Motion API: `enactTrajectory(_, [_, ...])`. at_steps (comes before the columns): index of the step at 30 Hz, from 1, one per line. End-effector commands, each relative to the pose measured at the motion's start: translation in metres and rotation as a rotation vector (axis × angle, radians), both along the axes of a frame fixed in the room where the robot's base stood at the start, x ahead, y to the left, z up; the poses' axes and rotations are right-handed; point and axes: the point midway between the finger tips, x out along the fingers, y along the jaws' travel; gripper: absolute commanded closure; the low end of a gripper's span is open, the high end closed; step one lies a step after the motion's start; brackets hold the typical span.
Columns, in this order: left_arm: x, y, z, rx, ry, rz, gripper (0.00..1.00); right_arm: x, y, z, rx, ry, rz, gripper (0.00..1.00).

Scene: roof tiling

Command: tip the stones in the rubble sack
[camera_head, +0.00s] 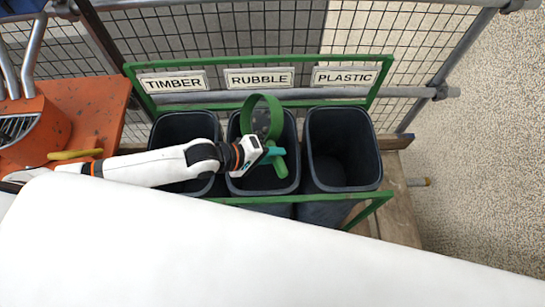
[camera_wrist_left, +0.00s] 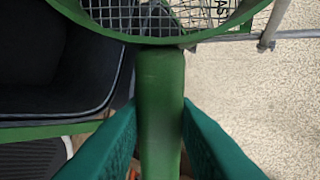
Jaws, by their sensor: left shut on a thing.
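The dark rubble sack (camera_head: 235,128) is the middle one of three open containers, below a RUBBLE sign (camera_head: 259,78). My left gripper (camera_head: 272,155) is over its opening, shut on the green handle of a round green-rimmed sieve or scoop (camera_head: 262,97). The ring stands steeply tilted above the sack, behind the gripper. In the left wrist view the handle (camera_wrist_left: 160,100) runs between the teal fingers, and the ring (camera_wrist_left: 150,38) is at the top. A mesh shows through the ring; I cannot tell if it is the fence behind. No stones are visible. My right gripper is not in view.
A timber container (camera_head: 172,122) stands left and an empty-looking plastic container (camera_head: 342,150) right, in a green frame (camera_head: 385,85). A wire mesh fence (camera_head: 290,30) is behind. An orange machine (camera_head: 35,135) is at the left. Pebbly ground (camera_head: 470,140) lies at the right.

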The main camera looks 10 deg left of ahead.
Motion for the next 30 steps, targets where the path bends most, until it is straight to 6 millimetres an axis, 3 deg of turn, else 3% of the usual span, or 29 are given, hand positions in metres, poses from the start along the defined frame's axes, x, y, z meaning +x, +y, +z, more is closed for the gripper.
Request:
enactTrajectory(1, [-0.001,0.001,-0.006,-0.026,-0.017,0.001,0.98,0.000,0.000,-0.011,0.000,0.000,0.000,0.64])
enactTrajectory(30, [-0.001,0.002,-0.012,-0.415,-0.305,0.000,0.98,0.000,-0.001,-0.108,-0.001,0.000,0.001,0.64])
